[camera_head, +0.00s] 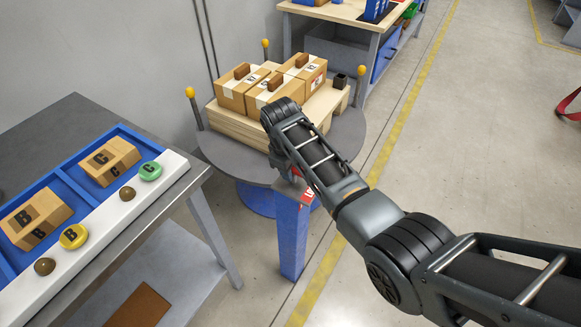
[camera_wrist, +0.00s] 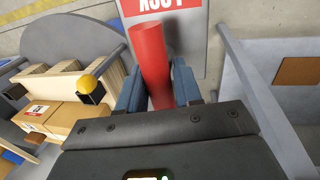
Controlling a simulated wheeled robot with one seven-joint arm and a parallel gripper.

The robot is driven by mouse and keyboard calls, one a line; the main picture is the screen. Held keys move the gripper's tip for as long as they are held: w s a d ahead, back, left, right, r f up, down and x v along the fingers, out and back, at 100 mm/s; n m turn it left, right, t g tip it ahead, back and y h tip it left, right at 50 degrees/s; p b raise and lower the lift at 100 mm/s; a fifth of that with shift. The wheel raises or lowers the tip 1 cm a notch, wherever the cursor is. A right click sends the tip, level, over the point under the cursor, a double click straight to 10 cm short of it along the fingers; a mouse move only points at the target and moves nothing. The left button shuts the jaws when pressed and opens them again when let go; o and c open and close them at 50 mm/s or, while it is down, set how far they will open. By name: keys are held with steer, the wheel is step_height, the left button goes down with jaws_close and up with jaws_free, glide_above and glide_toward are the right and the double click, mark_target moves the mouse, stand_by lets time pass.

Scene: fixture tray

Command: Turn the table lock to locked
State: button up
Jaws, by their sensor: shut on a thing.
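The table lock is a red lever (camera_wrist: 150,55) beside a pale plate (camera_wrist: 190,40) with partly cut-off red lettering. My gripper (camera_wrist: 157,90) is shut on the red lever, with a blue-grey finger on each side of it. In the head view the lock sits on a blue post (camera_head: 291,240) at the edge of the round grey table (camera_head: 222,150). My arm hides most of the lever and the gripper there. A red bit and a small label show by the post top. I cannot tell which lock position the lever is in.
The round table carries a wooden fixture (camera_head: 235,121) with several cardboard boxes (camera_head: 235,97) and yellow-tipped pegs around it. A grey bench (camera_head: 75,115) with a blue tray and lettered blocks stands at the left. Open floor (camera_head: 420,150) lies to the right.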

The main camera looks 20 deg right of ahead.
steer(key=shift+s+a+f, duration=0.1)
steer(key=shift+s+f, duration=0.1)
steer(key=o, duration=0.7)
steer(key=shift+c, duration=0.2)
steer(key=o, duration=0.3)
steer(key=shift+w+r, duration=0.1)
steer(key=shift+r, duration=0.1)
steer(key=shift+r, duration=0.3)
step_height(320, 180, up, 7)
steer(key=a, duration=0.1)
steer(key=shift+s, duration=0.45)
steer(key=shift+a, duration=0.1)
